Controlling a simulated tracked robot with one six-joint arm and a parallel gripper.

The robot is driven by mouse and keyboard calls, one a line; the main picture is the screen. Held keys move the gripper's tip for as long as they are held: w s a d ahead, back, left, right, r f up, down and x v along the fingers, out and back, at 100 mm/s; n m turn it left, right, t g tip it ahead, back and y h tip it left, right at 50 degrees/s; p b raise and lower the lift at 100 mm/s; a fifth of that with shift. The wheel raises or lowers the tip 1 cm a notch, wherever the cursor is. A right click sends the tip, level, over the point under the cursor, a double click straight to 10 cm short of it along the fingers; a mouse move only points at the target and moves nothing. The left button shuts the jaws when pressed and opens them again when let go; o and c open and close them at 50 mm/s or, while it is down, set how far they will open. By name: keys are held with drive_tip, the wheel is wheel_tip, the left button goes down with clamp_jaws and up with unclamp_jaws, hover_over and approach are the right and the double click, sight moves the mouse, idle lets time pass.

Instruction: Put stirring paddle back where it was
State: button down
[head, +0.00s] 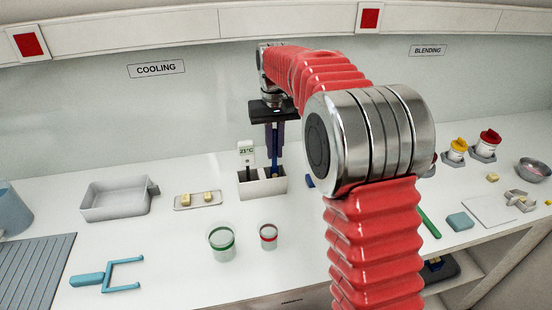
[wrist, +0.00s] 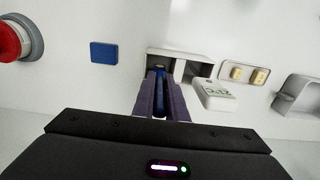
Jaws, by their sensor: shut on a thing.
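The stirring paddle (head: 274,158), a blue upright stick, is held by my gripper (head: 275,152). Its lower end reaches into the right part of the white holder (head: 264,188), or just behind its front wall; I cannot tell whether it touches the bottom. In the wrist view my gripper (wrist: 160,80) has its purple fingers shut on the blue paddle (wrist: 160,90), pointing at the holder (wrist: 192,55). The thermometer (head: 247,153), reading 23°C, stands in the left part of the holder. It also shows in the wrist view (wrist: 216,95).
A white tray (head: 115,212) and a small dish with yellow cubes (head: 184,206) stand left of the holder. A green-banded cup (head: 221,252) and a red-banded cup (head: 268,243) stand in front. A blue block (wrist: 104,53) lies beside the holder. A blue fork-shaped tool (head: 90,280) lies front left.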

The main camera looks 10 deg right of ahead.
sight(275, 130)
drive_tip(key=shift+f, duration=1.95)
drive_tip(key=c, duration=1.8)
unclamp_jaws()
drive_tip(key=shift+o, duration=0.2)
wheel_tip(275, 130, up, 12)
drive_tip(key=shift+f, duration=0.25)
drive_tip(key=shift+r, duration=0.35)
